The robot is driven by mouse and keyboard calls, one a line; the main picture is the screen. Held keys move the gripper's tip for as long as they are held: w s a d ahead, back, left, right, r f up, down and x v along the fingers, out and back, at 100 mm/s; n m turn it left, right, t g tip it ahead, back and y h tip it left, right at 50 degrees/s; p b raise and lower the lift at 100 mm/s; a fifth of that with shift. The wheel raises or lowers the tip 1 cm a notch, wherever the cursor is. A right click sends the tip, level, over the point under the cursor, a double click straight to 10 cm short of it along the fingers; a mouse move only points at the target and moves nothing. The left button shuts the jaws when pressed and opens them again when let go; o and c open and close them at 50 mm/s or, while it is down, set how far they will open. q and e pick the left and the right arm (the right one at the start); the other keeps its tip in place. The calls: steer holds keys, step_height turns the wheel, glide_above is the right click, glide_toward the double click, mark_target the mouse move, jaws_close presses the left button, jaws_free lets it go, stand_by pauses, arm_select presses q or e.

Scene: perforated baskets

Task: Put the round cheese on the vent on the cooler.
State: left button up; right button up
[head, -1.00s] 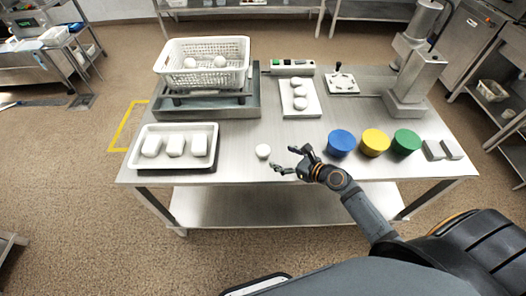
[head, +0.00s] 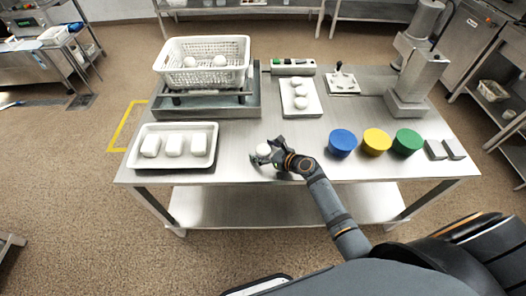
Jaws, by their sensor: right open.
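A small round white cheese (head: 263,149) sits alone on the steel table near its front edge. My right gripper (head: 268,154) is open, with its fingers on either side of the cheese; whether they touch it I cannot tell. Other round white pieces lie in the white basket (head: 161,62) and on a white tray (head: 287,109). The basket stands on a grey metal unit (head: 240,112) at the back left. I cannot tell for sure which part is the cooler's vent. My left gripper is not in view.
A white tray (head: 137,163) with three white blocks is at the front left. A control box (head: 293,67) and a square plate (head: 343,83) are at the back.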

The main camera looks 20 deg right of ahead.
mark_target(264, 148)
steer(key=shift+s+r, duration=0.1)
steer(key=shift+s, duration=0.05)
steer(key=shift+c, duration=0.8)
steer(key=c, duration=1.2)
steer(key=shift+r, duration=0.45)
steer(key=shift+c, duration=0.2)
step_height(264, 148, up, 3)
steer(key=shift+d+p, duration=0.1)
steer(key=shift+p, duration=0.85)
steer(key=a+r+p+v, duration=0.1)
steer(key=r+p+v, duration=0.2)
steer(key=v, duration=1.3)
steer(key=shift+a, duration=0.25)
